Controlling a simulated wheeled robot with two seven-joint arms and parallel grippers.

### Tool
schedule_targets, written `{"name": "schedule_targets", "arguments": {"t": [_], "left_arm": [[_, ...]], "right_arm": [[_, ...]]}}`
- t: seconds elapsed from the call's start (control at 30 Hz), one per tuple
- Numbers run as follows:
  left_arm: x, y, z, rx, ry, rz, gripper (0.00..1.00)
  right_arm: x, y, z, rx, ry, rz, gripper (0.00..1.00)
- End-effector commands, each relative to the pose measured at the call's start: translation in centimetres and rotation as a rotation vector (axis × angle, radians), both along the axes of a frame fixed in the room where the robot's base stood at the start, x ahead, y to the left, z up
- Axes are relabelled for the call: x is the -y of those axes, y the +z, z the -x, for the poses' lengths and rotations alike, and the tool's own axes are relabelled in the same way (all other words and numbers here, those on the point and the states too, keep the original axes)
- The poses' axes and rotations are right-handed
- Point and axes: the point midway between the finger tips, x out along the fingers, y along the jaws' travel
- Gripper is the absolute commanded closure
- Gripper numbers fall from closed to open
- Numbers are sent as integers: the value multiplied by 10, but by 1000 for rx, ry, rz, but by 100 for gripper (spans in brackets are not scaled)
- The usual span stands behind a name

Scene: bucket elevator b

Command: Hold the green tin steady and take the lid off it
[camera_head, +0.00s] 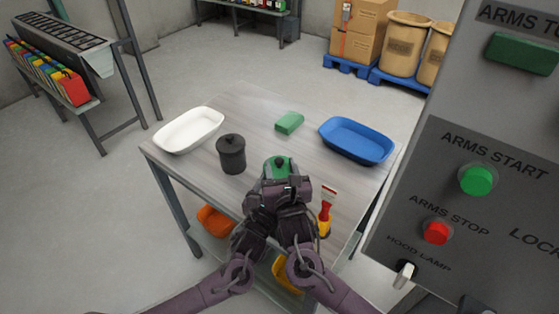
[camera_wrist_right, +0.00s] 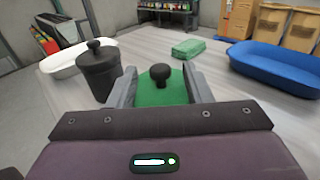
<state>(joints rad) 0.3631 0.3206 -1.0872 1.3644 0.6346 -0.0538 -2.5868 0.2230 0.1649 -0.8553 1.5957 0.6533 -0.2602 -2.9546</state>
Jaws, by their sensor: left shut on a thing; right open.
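The green tin (camera_head: 270,164) stands near the front of the table. Its green lid (camera_wrist_right: 152,93) has a black knob (camera_wrist_right: 160,74) on top and is on the tin. My left gripper (camera_head: 266,188) is shut on the tin, low and mostly hidden behind my right gripper. My right gripper (camera_wrist_right: 162,92) is open, with one finger on each side of the lid and knob in the right wrist view. I cannot tell whether its fingers touch the lid. The tin's lower body is hidden by my grippers.
A dark lidded tin (camera_head: 231,155) stands left of the green one. A white tray (camera_head: 188,131), a green block (camera_head: 289,122) and a blue tray (camera_head: 356,141) lie farther back. A control panel (camera_head: 475,215) fills the right side.

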Motion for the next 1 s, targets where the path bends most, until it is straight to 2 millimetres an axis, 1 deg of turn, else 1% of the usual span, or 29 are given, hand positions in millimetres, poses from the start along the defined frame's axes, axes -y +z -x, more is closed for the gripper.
{"name": "schedule_targets", "arguments": {"t": [0.03, 0.2, 0.33, 0.57, 0.67, 0.9, 0.93, 1.0], "left_arm": [[0, 1, 0, 2, 0, 2, 72], [0, 1, 0, 2, 0, 2, 72], [0, 1, 0, 2, 0, 2, 72], [0, 1, 0, 2, 0, 2, 72], [0, 1, 0, 2, 0, 2, 72], [0, 1, 0, 2, 0, 2, 72], [0, 1, 0, 2, 0, 2, 72], [0, 1, 0, 2, 0, 2, 72]], "right_arm": [[-1, 0, -8, 2, -2, 0, 55], [-3, -1, -24, 1, -2, 0, 55], [-5, -1, -29, 1, 0, -1, 55], [-5, -1, -29, 1, 0, -1, 55], [-5, -1, -29, 1, 0, -1, 65], [-5, -1, -29, 1, -1, -1, 97], [-5, -1, -29, 1, 0, -1, 100], [-4, -1, -29, 1, 0, -1, 100]]}}
